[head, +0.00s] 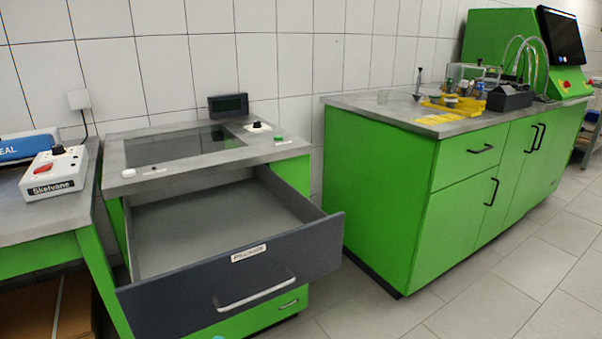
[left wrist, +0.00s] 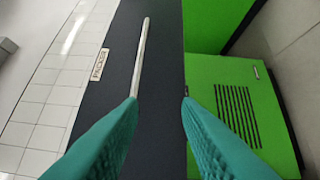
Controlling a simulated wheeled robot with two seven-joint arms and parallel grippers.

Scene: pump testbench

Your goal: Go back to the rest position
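The drawer (head: 230,259) of the green bench unit is pulled well out and looks empty inside. Its dark front carries a white label and a pale bar handle (head: 255,294). In the left wrist view the dark front (left wrist: 150,120) and handle (left wrist: 141,60) appear turned on their side. My left gripper (left wrist: 160,98) has its two teal fingers spread apart with nothing held between them. The handle runs up from behind the left fingertip; I cannot tell whether they touch. In the head view only a teal speck shows at the bottom edge. My right gripper is in neither view.
A control box (head: 57,172) sits on the left bench. A green cabinet (head: 380,190) with a grey top, yellow tray (head: 455,104) and several small items stands to the right. Tiled floor (head: 480,290) is free in front of it. The open drawer juts into the space ahead.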

